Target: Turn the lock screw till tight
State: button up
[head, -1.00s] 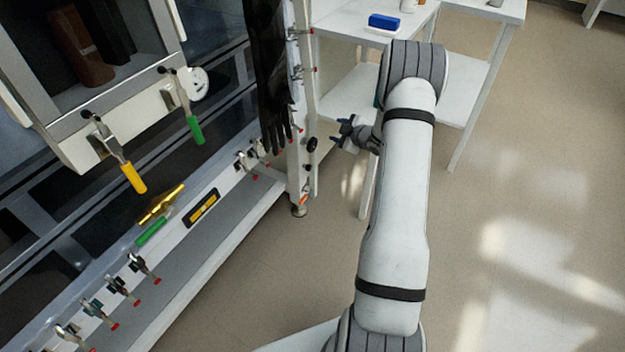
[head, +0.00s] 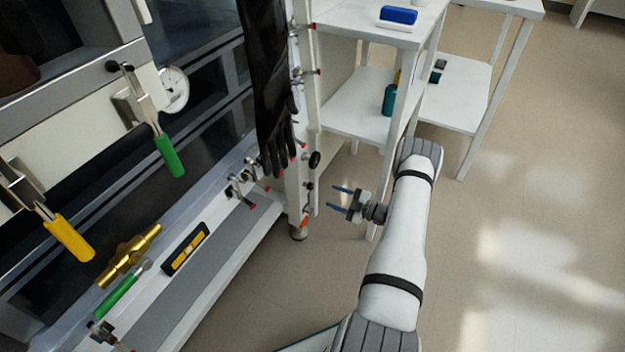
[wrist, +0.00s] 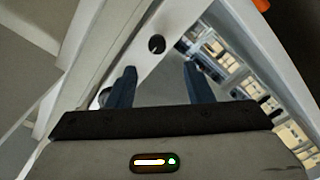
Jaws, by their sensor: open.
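A round black knob (head: 314,159), which looks like the lock screw, sticks out of the white upright post beside the glovebox. My gripper (head: 337,198) is to the right of the post and lower in the head view, with its blue fingers pointing left toward it. In the wrist view, the black knob (wrist: 156,44) shows on a pale surface beyond and between the two open fingertips (wrist: 159,70). The fingers are apart and empty, and there is a gap between them and the knob. How tight the screw is cannot be seen.
A long black glove (head: 268,85) hangs just left of the post. White shelving (head: 355,105) with a teal bottle (head: 389,99) stands behind my gripper. Toggle clamps with green (head: 169,155) and yellow (head: 68,240) handles are at left. The floor at right is clear.

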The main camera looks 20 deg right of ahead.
aim_at(312, 187)
jog(key=b+x, duration=0.1)
jog(key=x, duration=0.3)
jog(key=b+x, duration=0.1)
jog(key=x, duration=0.3)
jog(key=shift+w+d, duration=0.1)
jog(key=shift+w, duration=0.3)
jog(key=shift+c, duration=0.5)
jog(key=c, duration=0.9)
